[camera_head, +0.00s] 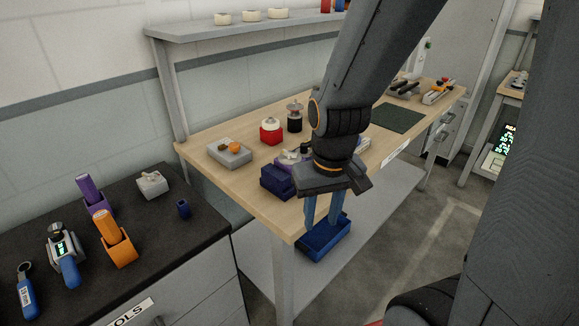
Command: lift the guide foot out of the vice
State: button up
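A dark blue block-shaped body (278,181), which looks like the vice, stands on the workbench near its front edge. A small light and purple part (289,157) shows just behind its top. I cannot tell whether this is the guide foot or how it sits in the vice, as my arm hides the area to its right. My gripper (323,217) points down to the right of the dark blue body, in front of the bench's edge in this view. Its two blue fingers are apart, with nothing visible between them.
On the workbench (205,140) are a grey block with an orange knob (230,153), a red-based item (271,131) and a dark mat (397,118). A blue bin (325,240) sits on the lower shelf. A black counter (185,240) with tools stands at left.

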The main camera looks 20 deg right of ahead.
aim_at(281, 161)
jog(key=z, duration=2.3)
jog(key=i, duration=1.45)
jog(key=u, duration=3.6)
jog(key=i, duration=0.5)
jog(key=u, duration=0.1)
